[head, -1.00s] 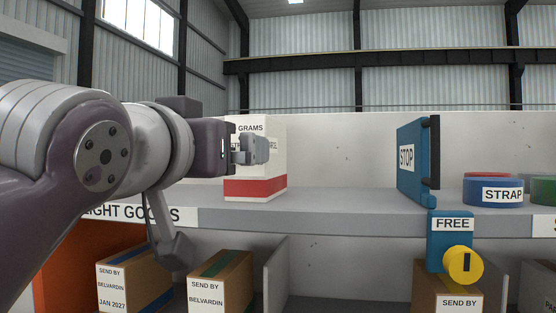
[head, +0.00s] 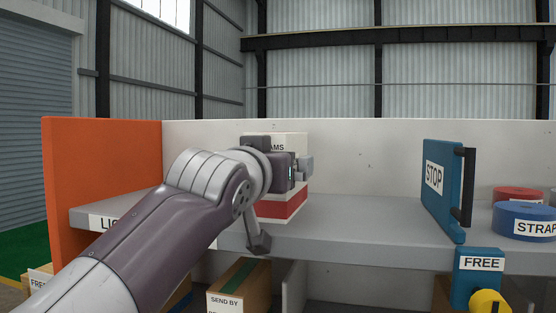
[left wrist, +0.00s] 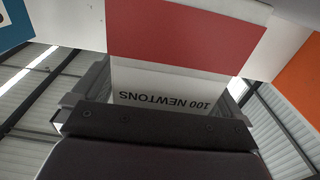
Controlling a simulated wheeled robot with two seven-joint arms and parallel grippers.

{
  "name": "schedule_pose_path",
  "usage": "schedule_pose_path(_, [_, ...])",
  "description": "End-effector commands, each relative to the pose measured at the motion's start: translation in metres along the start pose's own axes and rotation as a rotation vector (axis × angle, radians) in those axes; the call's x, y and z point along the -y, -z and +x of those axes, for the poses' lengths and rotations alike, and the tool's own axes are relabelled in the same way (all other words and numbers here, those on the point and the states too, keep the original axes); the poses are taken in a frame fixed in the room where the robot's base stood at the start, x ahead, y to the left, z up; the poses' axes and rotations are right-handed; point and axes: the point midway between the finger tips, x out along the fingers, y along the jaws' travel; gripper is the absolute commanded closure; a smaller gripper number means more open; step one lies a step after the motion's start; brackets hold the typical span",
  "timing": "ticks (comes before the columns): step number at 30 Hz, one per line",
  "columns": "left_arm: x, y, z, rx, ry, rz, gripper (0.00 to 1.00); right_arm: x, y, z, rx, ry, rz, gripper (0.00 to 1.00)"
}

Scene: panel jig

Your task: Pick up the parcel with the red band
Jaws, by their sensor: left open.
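A white box with a red band (head: 282,208) round its lower part stands upright on the grey shelf (head: 350,225). In the head view my left gripper (head: 306,168) is in front of its upper part and hides much of it, including most of its label. In the left wrist view the red band (left wrist: 185,35) and a white face reading "100 NEWTONS" upside down fill the middle. My left gripper (left wrist: 165,92) is open there, with a jaw at each side of the white face. I cannot tell whether the jaws touch the box. My right gripper is not in view.
A blue STOP panel (head: 441,190) with a black handle stands right of the box. Below it is a blue FREE block (head: 478,277) with a yellow knob (head: 489,301). Red and blue rolls lie far right. An orange panel (head: 100,180) closes the left end. Brown parcels (head: 215,283) sit underneath.

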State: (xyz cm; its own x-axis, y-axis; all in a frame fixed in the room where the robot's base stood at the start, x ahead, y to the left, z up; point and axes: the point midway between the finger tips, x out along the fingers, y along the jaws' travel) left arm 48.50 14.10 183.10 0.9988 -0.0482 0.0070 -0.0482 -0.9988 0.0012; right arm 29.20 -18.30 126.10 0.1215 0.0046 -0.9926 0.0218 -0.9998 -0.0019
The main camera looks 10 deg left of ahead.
Motion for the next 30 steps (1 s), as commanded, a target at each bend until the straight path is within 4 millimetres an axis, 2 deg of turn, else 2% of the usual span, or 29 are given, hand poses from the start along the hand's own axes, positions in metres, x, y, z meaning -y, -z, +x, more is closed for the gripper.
schedule_pose_path(3, [0.000, -0.002, 0.000, 0.001, 0.000, 0.000, 0.00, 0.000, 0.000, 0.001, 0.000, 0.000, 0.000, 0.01])
schedule_pose_path(4, [0.000, -0.002, 0.000, 0.002, 0.000, 0.000, 0.06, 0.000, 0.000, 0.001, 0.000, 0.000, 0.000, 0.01])
schedule_pose_path(9, [0.000, -0.002, 0.000, 0.003, 0.000, 0.000, 0.62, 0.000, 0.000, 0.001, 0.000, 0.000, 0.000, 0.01])
schedule_pose_path(10, [0.000, -0.002, 0.000, 0.003, 0.000, 0.000, 0.68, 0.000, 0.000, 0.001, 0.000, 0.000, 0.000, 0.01])
schedule_pose_path(17, [0.000, -0.001, 0.000, 0.002, 0.001, 0.000, 0.68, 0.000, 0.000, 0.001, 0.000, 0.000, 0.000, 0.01])
schedule_pose_path(20, [0.000, 0.008, 0.000, 0.000, 0.001, 0.001, 0.68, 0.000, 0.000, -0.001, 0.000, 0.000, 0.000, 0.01])
schedule_pose_path(23, [0.000, 0.025, 0.000, -0.001, 0.001, 0.000, 0.68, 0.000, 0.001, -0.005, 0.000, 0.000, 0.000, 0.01])
schedule_pose_path(30, [0.000, 0.082, 0.000, 0.000, -0.001, 0.001, 0.68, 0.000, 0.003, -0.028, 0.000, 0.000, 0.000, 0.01])
